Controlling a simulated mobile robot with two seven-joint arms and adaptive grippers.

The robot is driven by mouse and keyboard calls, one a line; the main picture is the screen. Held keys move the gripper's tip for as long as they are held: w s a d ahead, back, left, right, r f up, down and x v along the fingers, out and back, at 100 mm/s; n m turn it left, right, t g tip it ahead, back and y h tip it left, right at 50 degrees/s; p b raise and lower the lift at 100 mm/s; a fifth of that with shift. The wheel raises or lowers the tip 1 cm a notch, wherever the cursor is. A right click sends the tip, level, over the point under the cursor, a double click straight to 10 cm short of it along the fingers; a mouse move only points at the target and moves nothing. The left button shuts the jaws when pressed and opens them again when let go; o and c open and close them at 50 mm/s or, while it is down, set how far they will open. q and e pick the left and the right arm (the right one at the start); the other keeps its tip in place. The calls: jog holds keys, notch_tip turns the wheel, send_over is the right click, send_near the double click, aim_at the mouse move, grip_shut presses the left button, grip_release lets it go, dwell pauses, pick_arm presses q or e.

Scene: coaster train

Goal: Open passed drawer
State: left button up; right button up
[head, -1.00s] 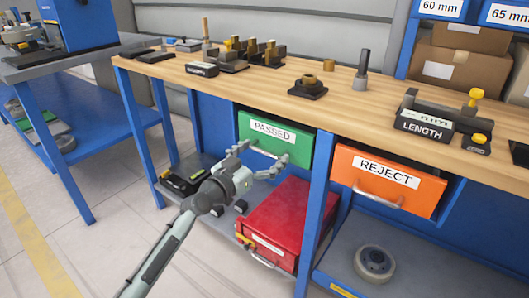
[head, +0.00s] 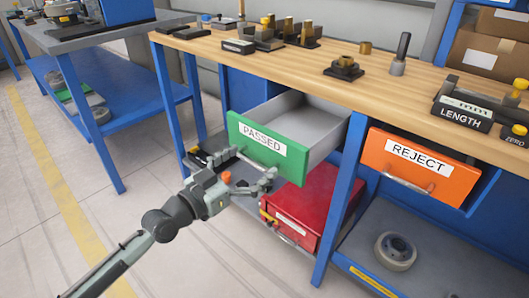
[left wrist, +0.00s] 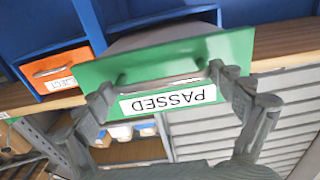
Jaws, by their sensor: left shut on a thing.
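The green drawer front labelled PASSED (head: 247,131) stands well out from the workbench, with the grey inside of the drawer showing behind it. The drawer looks empty where I can see in. Its bar handle (left wrist: 160,87) runs along the front. My left gripper (head: 252,177) is at the handle, its two fingers on either side of the bar. In the left wrist view the left gripper (left wrist: 168,95) spans the handle and the label shows upside down. My right gripper is not in view.
A red toolbox (head: 301,206) and a round grey part (head: 395,251) are on the lower shelf. Gauges and blocks stand on the wooden benchtop (head: 290,65). Floor at the left front is clear.

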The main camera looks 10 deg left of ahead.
pick_arm(q)
jog(key=shift+s+a, duration=0.1)
jog(key=shift+s, duration=0.25)
jog(key=o, duration=1.3)
jog(key=shift+a, duration=0.1)
jog(key=v, duration=1.2)
notch_tip(320, 180, down, 12)
jog(key=g+y, duration=0.3)
jog(key=s+a+f+n+g+y, duration=0.2)
jog(key=s+a+f+g+y, duration=0.1)
jog(key=s+f, duration=0.2)
jog(key=s+a+f+n+g+y, duration=0.1)
jog(key=s+a+f+g+y, duration=0.1)
jog(key=s+f, duration=0.4)
jog(key=s+a+f+n+g+y, duration=0.2)
jog(key=s+a+f+g+y, duration=0.1)
jog(key=f, duration=0.5)
jog(key=shift+s+a+f+n+g+y, duration=0.15)
jog(key=shift+s+a+y, duration=0.1)
jog(key=shift+s+a, duration=0.45)
jog(key=shift+s+a+f+n+g+y, duration=0.15)
jog(key=shift+s+a+y, duration=0.1)
jog(key=shift+s+a, duration=0.45)
